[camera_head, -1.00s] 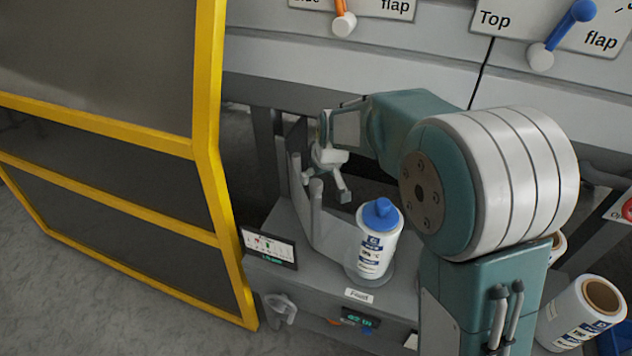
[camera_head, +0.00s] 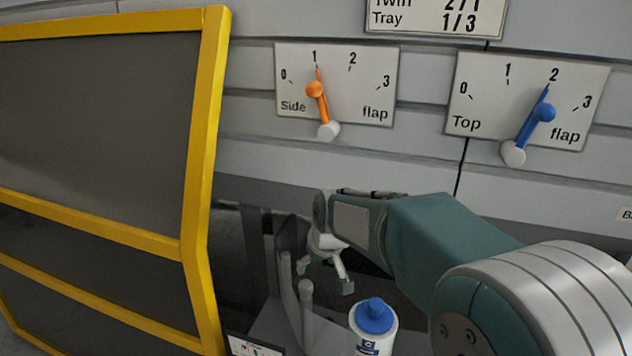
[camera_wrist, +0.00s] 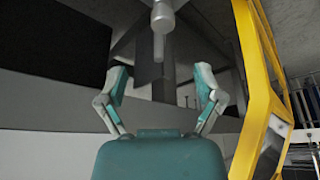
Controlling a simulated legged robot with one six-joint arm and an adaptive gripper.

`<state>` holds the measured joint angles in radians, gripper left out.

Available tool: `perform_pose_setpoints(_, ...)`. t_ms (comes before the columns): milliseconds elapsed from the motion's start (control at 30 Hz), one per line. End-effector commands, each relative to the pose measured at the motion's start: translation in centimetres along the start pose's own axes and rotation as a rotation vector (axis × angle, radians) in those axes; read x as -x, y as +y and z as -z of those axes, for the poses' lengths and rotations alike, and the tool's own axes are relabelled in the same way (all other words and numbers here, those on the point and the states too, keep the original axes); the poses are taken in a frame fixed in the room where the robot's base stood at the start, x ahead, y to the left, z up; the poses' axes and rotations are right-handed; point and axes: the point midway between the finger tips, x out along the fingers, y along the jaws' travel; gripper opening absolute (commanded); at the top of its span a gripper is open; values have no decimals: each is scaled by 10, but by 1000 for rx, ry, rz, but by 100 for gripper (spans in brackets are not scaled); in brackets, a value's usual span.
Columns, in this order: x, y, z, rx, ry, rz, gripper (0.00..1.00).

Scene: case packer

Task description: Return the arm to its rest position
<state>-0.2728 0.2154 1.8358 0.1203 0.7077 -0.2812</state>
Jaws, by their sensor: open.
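My arm reaches from the lower right of the head view toward the middle. My gripper (camera_head: 325,272) is at its far end, beside two grey upright posts (camera_head: 298,305) and above a grey ledge. In the wrist view my gripper (camera_wrist: 163,85) has its two fingers spread apart with nothing between them. A grey rod with a rounded end (camera_wrist: 162,18) shows beyond the fingers at the top of that view. A white bottle with a blue cap (camera_head: 374,325) stands right of and below the gripper, apart from it.
A yellow-framed guard door (camera_head: 205,180) stands at left; its frame (camera_wrist: 262,80) is right in the wrist view. The side flap dial (camera_head: 335,85) has an orange lever near 1. The top flap dial (camera_head: 525,100) has a blue lever near 2.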

Motion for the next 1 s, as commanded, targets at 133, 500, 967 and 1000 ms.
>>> perform_pose_setpoints(133, 40, 11, -24, -50, 18, -24, 85)
perform_pose_setpoints(500, 130, 26, -126, -219, 54, -103, 85)
perform_pose_setpoints(967, 172, 16, -252, -413, 94, -196, 85)
perform_pose_setpoints(1000, 172, 15, -257, -421, 95, -200, 85)
